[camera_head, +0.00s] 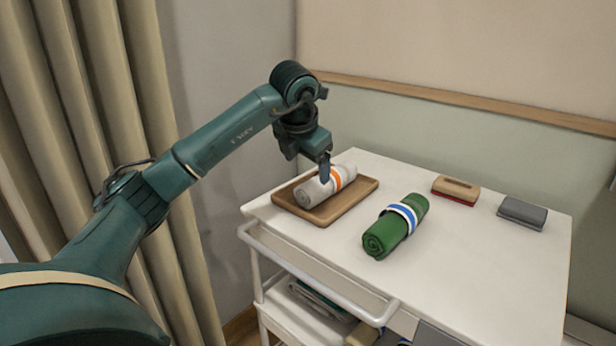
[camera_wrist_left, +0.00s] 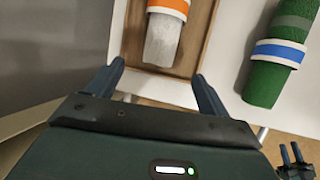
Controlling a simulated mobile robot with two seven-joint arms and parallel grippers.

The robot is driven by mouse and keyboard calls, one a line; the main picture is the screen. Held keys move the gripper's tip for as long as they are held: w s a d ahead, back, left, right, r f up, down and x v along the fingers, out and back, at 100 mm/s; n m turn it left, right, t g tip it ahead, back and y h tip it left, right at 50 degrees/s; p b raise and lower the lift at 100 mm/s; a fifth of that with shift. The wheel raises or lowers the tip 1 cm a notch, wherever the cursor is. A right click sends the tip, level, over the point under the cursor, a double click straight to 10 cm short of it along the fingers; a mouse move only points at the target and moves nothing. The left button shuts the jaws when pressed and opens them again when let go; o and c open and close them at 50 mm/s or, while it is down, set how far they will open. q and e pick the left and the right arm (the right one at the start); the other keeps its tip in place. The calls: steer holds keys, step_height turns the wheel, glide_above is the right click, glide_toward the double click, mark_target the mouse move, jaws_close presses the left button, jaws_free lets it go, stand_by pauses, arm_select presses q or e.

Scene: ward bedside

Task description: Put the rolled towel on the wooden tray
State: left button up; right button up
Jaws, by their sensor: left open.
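A rolled white towel with an orange band (camera_head: 326,186) lies on the wooden tray (camera_head: 352,205), on the left of the white cart top. It also shows in the left wrist view (camera_wrist_left: 163,35), with the tray's wooden rim around it. A rolled green towel with a blue and white band (camera_head: 396,226) lies on the cart top, right of the tray. My left gripper (camera_head: 325,170) is over the white towel, open, with its fingers on either side of the towel's near end in the wrist view. My right gripper (camera_wrist_left: 292,155) shows small at the lower right there, its fingers apart and empty.
A tan and red brush-like block (camera_head: 455,190) and a grey block (camera_head: 522,213) lie at the cart's back right. A rail (camera_head: 310,268) runs along the cart's front left edge. The cart top (camera_head: 480,275) is clear at front right. Folded cloths lie on the lower shelf.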

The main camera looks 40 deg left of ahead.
arm_select(q)
steer(key=shift+v, duration=1.35)
